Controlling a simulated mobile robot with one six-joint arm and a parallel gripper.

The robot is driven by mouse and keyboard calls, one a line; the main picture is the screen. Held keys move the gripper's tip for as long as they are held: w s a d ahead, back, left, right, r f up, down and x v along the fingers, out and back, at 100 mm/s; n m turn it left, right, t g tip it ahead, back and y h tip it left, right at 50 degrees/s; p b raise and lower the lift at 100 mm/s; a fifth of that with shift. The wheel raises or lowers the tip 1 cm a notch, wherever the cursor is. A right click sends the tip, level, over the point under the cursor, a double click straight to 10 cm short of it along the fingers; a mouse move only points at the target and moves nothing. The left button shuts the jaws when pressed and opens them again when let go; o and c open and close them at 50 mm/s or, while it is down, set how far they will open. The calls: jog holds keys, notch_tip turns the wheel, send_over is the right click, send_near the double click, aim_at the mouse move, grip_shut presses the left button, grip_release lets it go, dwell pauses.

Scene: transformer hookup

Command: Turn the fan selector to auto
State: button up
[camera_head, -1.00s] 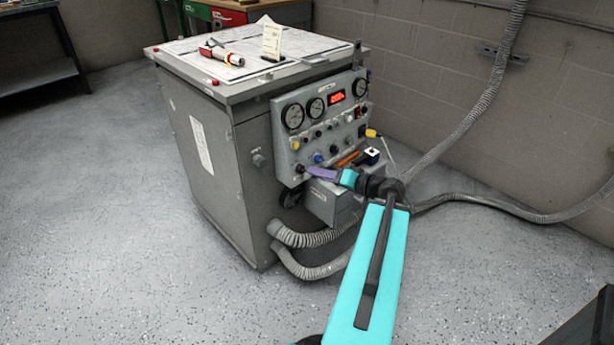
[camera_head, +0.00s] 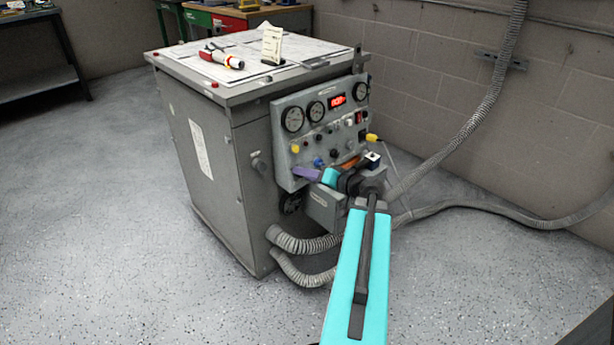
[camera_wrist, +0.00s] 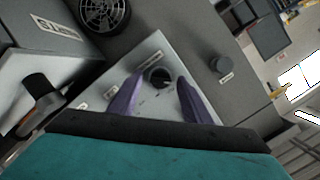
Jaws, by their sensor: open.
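A grey control panel (camera_head: 302,150) is on the side of the metal cabinet, with dials, a red display and several knobs. In the wrist view a round black knob (camera_wrist: 159,76) with a pale mark sits near the panel's corner; I take it for the fan selector, but its label is unreadable. My gripper (camera_wrist: 160,80) has two purple fingers, open, one on each side of this knob. I cannot tell whether they touch it. In the head view my gripper (camera_head: 303,173) is at the panel's lower left corner and largely hides the knob.
A grey box (camera_head: 322,206) juts out below the panel. Ribbed hoses (camera_head: 300,243) leave the cabinet (camera_head: 225,165) low down. A yellow-handled part (camera_head: 371,137) sticks out at the panel's right. A round black vent (camera_wrist: 104,12) is near the gripper.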

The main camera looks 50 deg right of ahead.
jog(key=shift+c, duration=0.4)
jog(key=c, duration=1)
jog(key=shift+o, duration=0.2)
jog(key=shift+m, duration=0.4)
jog(key=shift+f+m+t+y+p, duration=0.1)
jog(key=shift+m+t+y+p, duration=0.15)
jog(key=shift+m+p, duration=1.15)
jog(key=shift+f+m+t+y+p, duration=0.15)
jog(key=shift+m+t+p, duration=0.25)
jog(key=shift+m, duration=2)
jog(key=shift+r, duration=0.1)
